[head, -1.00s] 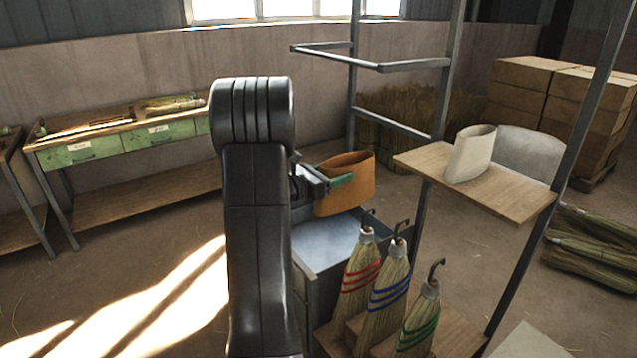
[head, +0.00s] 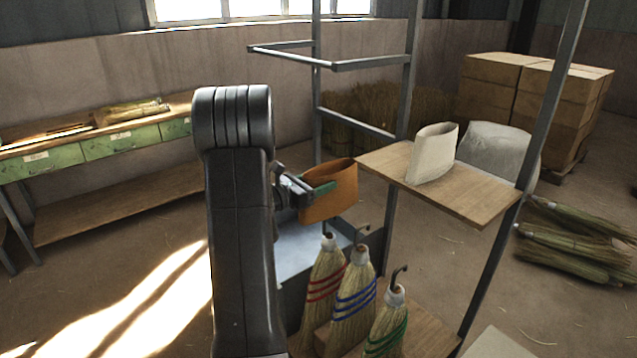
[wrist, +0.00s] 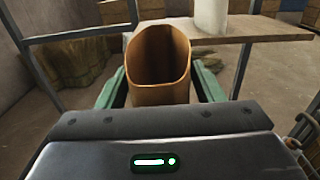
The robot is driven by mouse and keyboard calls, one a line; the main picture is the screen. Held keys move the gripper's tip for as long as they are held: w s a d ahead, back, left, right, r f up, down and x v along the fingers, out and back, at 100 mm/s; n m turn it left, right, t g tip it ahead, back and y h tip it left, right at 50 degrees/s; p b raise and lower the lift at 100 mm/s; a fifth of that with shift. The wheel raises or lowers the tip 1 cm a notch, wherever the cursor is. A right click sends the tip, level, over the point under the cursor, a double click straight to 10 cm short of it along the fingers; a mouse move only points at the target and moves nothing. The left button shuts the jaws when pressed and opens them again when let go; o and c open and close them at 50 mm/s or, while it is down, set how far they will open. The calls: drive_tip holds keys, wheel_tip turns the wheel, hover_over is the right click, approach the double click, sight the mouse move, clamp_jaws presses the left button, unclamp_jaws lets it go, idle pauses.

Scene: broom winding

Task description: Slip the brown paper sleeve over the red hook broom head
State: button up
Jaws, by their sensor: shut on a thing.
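The brown paper sleeve (head: 330,192) is an open oval band. The broom head with red bands (head: 322,285) stands upright, hook up, below the sleeve and slightly left in the head view. Its hook is mostly hidden or too small to make out clearly. The sleeve is apart from it.
Brooms with blue bands (head: 354,298) and green bands (head: 388,325) stand close beside the red one. A wooden shelf (head: 470,200) with a white sleeve (head: 433,153) juts out to the right. Metal posts (head: 408,90) rise behind.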

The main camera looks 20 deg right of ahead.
drive_tip(key=shift+f, duration=0.2)
drive_tip(key=b, duration=0.7)
hover_over(319, 262)
wheel_tip(319, 262, down, 7)
idle(0.7)
drive_tip(key=shift+a, duration=0.1)
wheel_tip(319, 262, down, 9)
drive_tip(key=b, duration=0.7)
idle(1.1)
drive_tip(key=shift+f+b, duration=5.45)
drive_tip(key=shift+f, duration=1.15)
